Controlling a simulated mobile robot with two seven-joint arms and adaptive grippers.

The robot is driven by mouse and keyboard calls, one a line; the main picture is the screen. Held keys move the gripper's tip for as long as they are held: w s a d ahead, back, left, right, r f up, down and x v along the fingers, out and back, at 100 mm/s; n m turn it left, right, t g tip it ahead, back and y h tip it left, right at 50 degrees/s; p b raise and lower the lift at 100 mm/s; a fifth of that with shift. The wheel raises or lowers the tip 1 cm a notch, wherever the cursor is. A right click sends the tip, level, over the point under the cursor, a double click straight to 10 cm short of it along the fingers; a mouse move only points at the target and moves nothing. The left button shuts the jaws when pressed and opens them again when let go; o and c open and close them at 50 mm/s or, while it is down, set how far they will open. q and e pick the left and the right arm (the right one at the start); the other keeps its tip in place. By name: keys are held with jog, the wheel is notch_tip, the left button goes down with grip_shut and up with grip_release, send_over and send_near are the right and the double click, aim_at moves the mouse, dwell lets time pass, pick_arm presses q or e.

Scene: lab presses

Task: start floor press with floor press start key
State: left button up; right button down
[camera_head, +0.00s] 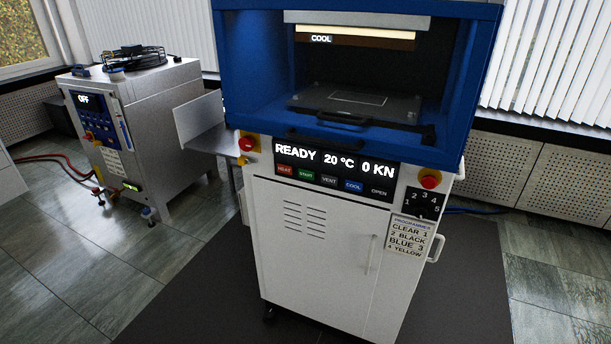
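The floor press (320,265) stands at the centre, with a white cabinet below and a blue press chamber (252,95) on top. Its display (325,158) reads READY, 20 °C, 0 KN. Below the display is a row of keys: red HEAT (285,169), green START (306,175), dark VENT (329,181), blue COOL (353,186) and dark OPEN (379,192). The green START key shows clearly and nothing touches it. The chamber front is open, with a dark handled plate (355,104) inside under a COOL label. Neither of my grippers is in view.
Red emergency buttons sit at the panel's left (246,143) and right (430,179). A grey unit reading OFF (150,130) stands left, with hoses on the floor. The floor mat (190,290) in front is clear.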

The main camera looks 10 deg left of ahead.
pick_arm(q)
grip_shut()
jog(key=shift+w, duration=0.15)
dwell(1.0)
